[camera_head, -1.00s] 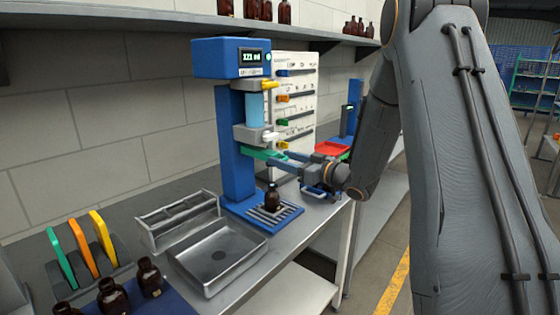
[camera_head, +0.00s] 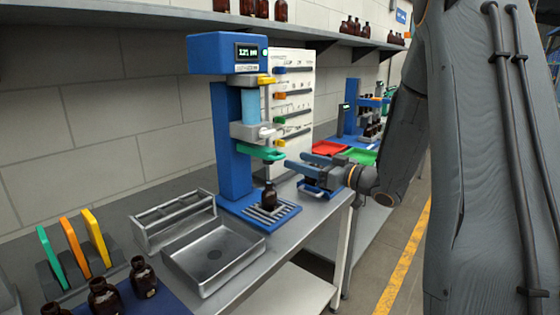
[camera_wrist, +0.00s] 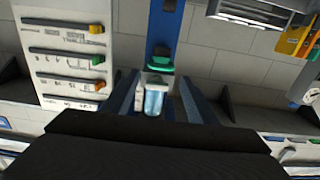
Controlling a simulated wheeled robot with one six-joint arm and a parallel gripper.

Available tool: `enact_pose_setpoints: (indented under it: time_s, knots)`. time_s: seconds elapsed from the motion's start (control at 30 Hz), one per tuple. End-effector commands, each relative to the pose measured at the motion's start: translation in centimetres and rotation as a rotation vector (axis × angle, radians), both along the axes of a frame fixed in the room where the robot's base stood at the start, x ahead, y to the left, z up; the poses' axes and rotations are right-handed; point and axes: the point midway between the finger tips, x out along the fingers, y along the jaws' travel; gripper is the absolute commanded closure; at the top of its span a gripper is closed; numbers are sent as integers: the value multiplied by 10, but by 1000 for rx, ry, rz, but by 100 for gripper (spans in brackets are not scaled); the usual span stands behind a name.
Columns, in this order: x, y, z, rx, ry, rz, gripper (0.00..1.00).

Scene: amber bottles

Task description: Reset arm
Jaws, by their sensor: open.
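My gripper (camera_head: 303,168) is open and empty in the head view. It is just right of the blue dispensing machine (camera_head: 232,150), at about the height of its green lever (camera_head: 262,153), with a gap between them. An amber bottle (camera_head: 270,196) stands upright on the machine's slatted tray, below and left of my gripper. In the wrist view, the blue fingers (camera_wrist: 155,100) are spread apart, with the machine's light blue cylinder (camera_wrist: 154,101) and green lever (camera_wrist: 159,66) seen between them.
A steel basin (camera_head: 213,258) and a metal rack (camera_head: 172,220) stand left of the machine. Several amber bottles (camera_head: 143,277) stand at the front left. A white panel (camera_head: 291,95) with coloured levers stands behind. Red (camera_head: 328,146) and green trays lie farther right.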

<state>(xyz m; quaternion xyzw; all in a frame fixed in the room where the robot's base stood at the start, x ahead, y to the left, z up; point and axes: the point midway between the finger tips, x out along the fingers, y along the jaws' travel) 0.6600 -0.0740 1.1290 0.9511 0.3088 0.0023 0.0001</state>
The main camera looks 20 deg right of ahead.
Motion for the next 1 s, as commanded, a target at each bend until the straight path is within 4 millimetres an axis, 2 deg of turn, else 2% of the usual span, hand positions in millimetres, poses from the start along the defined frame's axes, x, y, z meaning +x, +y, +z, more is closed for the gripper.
enact_pose_setpoints:
  time_s: [0.13, 0.27, 0.4, 0.53, 0.67, 0.77, 0.9, 1.0]
  knots:
    - [2, 1, -1, -9, 7, -12, 47]
    - [11, 2, -12, -75, 72, -107, 47]
    - [14, -1, -37, -183, 218, -274, 47]
    - [-6, -5, -67, -272, 397, -412, 47]
    - [-47, -2, -97, -347, 604, -511, 47]
    - [-91, 5, -119, -391, 781, -559, 47]
    - [-167, 27, -144, -435, 1039, -578, 47]
    - [-219, 45, -154, -453, 1204, -561, 47]
